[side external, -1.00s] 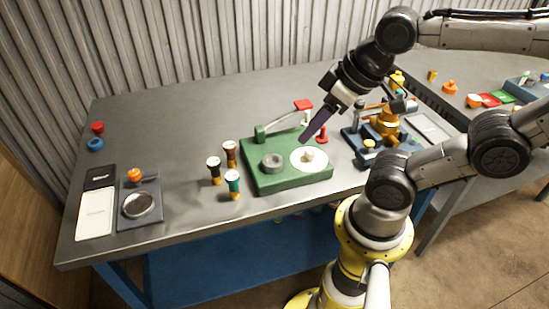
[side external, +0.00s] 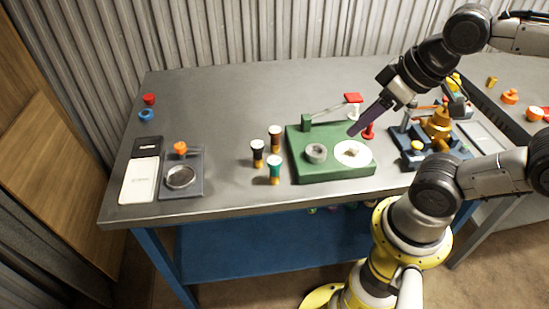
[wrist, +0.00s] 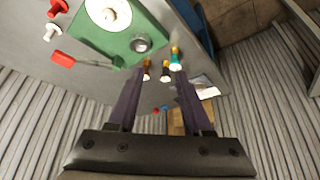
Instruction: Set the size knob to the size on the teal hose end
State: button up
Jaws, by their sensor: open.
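The teal hose end (side external: 275,168) stands upright on the bench left of the green base (side external: 335,174), with a pale top and an orange-brown foot. It also shows in the wrist view (wrist: 175,62); its size marking is too small to read. A small pale knob (side external: 352,152) sits on the white dial (side external: 366,159) on the green base. The dial also shows in the wrist view (wrist: 122,15), at the top. My gripper (side external: 353,133) is open and empty, its purple fingers above and behind the dial. The wrist view shows the fingers (wrist: 160,72) apart.
A black hose end (side external: 257,152) and a brown one (side external: 275,138) stand beside the teal one. A grey ring (side external: 316,153) and a red-handled lever (side external: 353,98) are on the base. A brass device (side external: 438,125) stands to the right. The bench's middle-left is clear.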

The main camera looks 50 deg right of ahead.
jog(key=shift+o, duration=1.1)
jog(key=n+g, duration=0.1)
jog(key=g, duration=0.5)
send_over(355, 145)
notch_tip(355, 145, down, 3)
notch_tip(355, 145, down, 13)
jog(key=shift+d+r, duration=0.1)
